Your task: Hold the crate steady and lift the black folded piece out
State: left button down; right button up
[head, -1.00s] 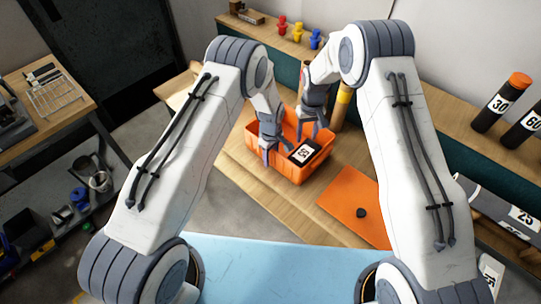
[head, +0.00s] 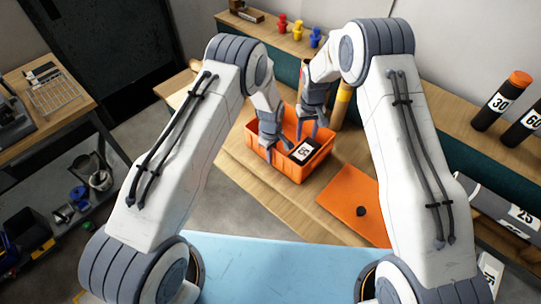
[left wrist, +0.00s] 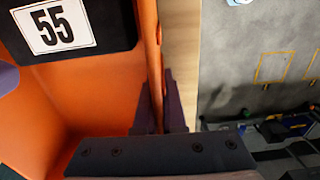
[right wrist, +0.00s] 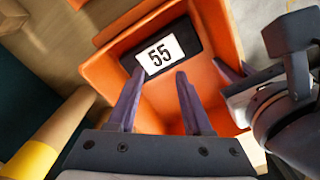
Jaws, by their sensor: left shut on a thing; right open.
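The orange crate (head: 318,166) stands on the wooden bench; its wall also shows in the left wrist view (left wrist: 95,95). The black folded piece (head: 313,143) lies inside with a white "55" label; it also shows in the left wrist view (left wrist: 115,12) and right wrist view (right wrist: 185,30). My left gripper (head: 268,150) is shut on the crate's wall, one finger on each side, as the left wrist view (left wrist: 160,90) shows. My right gripper (head: 308,132) is open and empty above the crate; in the right wrist view its fingertips (right wrist: 160,76) point towards the labelled piece, apart from it.
An orange sheet (head: 345,200) with a small dark object (head: 361,211) lies right of the crate. A yellow-banded post (head: 342,98) stands close behind the crate. Black tubes (head: 493,112) stand at right. Red, yellow and blue pieces (head: 298,32) stand on the back ledge.

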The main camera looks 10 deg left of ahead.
aim_at(304, 152)
dwell(0.8)
jog(key=o, duration=0.8)
notch_tip(304, 152, down, 10)
jog(key=n, duration=2.5)
jog(key=shift+f, duration=0.15)
